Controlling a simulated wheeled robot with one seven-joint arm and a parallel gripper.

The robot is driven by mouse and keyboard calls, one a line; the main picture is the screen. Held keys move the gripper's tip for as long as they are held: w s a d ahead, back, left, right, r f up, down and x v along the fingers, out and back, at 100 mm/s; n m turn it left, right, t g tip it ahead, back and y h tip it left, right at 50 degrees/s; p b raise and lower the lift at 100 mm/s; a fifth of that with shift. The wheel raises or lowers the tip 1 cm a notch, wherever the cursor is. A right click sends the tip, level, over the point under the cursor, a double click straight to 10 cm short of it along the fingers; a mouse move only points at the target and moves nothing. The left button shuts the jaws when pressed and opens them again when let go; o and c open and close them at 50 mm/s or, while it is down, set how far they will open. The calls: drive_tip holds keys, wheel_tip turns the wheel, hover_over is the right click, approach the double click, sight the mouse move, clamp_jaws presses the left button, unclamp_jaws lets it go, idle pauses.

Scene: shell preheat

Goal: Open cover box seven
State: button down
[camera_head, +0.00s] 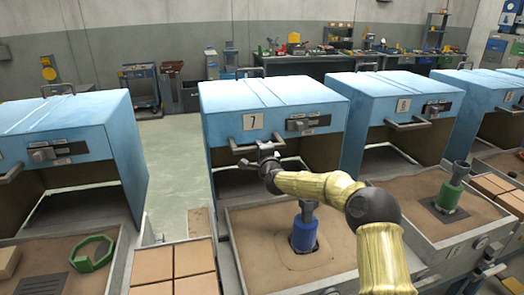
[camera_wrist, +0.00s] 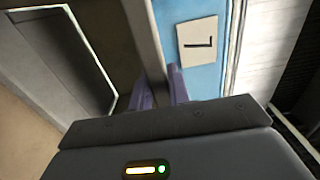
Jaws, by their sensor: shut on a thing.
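Cover box seven (camera_head: 275,97) is a blue hood with a white "7" plate (camera_head: 252,121) on its front. The plate also shows in the wrist view (camera_wrist: 198,45). A grey bar handle (camera_head: 240,147) runs along the lower front edge, left of centre. My gripper (camera_head: 264,152) is at this handle and shut on it; its fingers (camera_wrist: 161,88) straddle the box's lower edge area in the wrist view, where the grasped part is mostly hidden. The hood stands over the back of a sandy tray, with a dark open space beneath its front.
A blue cylinder fitting (camera_head: 304,234) stands in the sand below my arm. Box eight (camera_head: 404,102) is close on the right; another blue box (camera_head: 62,128) is on the left. Tan blocks (camera_head: 172,264) lie at the front left. A floor gap separates the left boxes.

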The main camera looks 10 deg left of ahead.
drive_tip(key=c, duration=1.3)
unclamp_jaws()
drive_tip(key=shift+s, duration=0.15)
drive_tip(key=b+v, duration=0.2)
drive_tip(key=v, duration=1.5)
drive_tip(key=shift+s+b, duration=0.1)
drive_tip(key=shift+b, duration=0.25)
drive_tip(key=shift+f, duration=0.1)
